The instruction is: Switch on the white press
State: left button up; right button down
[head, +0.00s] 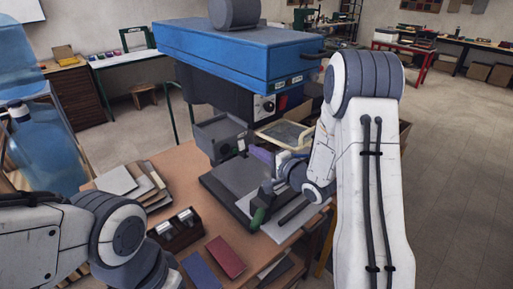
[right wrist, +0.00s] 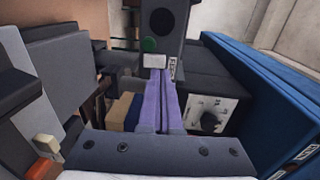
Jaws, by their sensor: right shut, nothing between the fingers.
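The press in front of me has a blue upper body (head: 235,50) and a dark lower housing. No press with a white body shows. A white panel with a dark knob (head: 265,106) is on its front; the panel also shows in the right wrist view (right wrist: 207,114). A dark control box (head: 220,137) stands below. In the right wrist view this box carries a green button (right wrist: 149,44) and a pale square piece (right wrist: 154,61). My right gripper (head: 262,154), with purple fingers (right wrist: 157,76), is shut and empty. Its tips reach the pale piece; contact is unclear. My left gripper is out of view.
A dark flat plate (head: 218,182) and a green-handled tool (head: 258,216) are on the wooden table (head: 190,158). Grey sheets (head: 118,180), a divided box (head: 175,229) and a red book (head: 225,257) lie nearer. A cream-rimmed tray (head: 285,133) is behind my right arm.

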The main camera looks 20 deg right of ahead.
jog(key=p+v, duration=0.2)
jog(key=v, duration=0.8)
jog(key=shift+d, duration=0.1)
jog(key=s+a+f+n+g+h+b, duration=0.15)
jog(key=a+f+n+g+h, duration=0.25)
jog(key=a+n+g, duration=0.6)
jog(key=s+a+r+n+g, duration=0.1)
jog(key=s+a+n+g, duration=0.1)
jog(key=s, duration=0.6)
jog(key=s+a+r+n+g, duration=0.1)
jog(key=s+a+n+g, duration=0.1)
jog(key=s+a+n, duration=0.3)
jog(key=s+a+r+n+g+h, duration=0.1)
jog(key=s+a+n, duration=0.2)
jog(key=s, duration=0.8)
jog(key=shift+s+a+n+g, duration=0.35)
jog(key=shift+a+n+g, duration=0.05)
jog(key=shift+n, duration=0.2)
